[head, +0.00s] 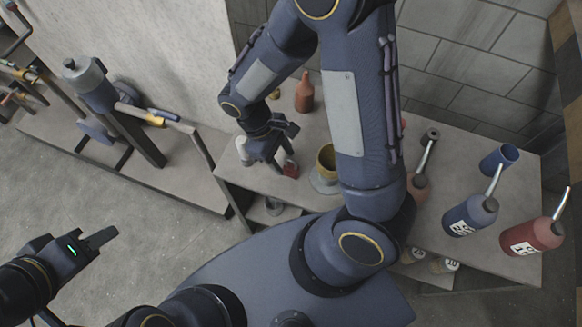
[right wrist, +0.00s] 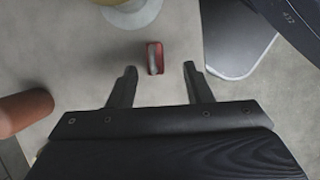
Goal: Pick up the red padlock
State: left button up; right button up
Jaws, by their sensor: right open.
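The small red padlock (head: 290,169) is on the grey bench top, just right of my right gripper in the head view. In the right wrist view the padlock (right wrist: 151,58) shows as a red block with a pale grey strip, lying between the lines of the two fingers and a little ahead of their tips. My right gripper (right wrist: 159,68) is open and empty, with a finger to either side of the padlock's line. It also shows in the head view (head: 277,168), pointing down at the bench. My left gripper (head: 98,240) is over the floor at lower left, away from the bench; its finger gap is unclear.
A yellow cup (head: 326,158) on a pale round base stands right of the padlock. A red-brown bottle (head: 304,94) stands behind. A blue oil can (head: 468,214), a red oil can (head: 530,236) and a blue cup (head: 498,160) are at right. My right arm hides the bench's middle.

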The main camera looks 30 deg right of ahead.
aim_at(292, 168)
jog(key=x, duration=0.5)
jog(key=shift+d+r, duration=0.1)
jog(key=shift+d, duration=0.25)
grip_shut()
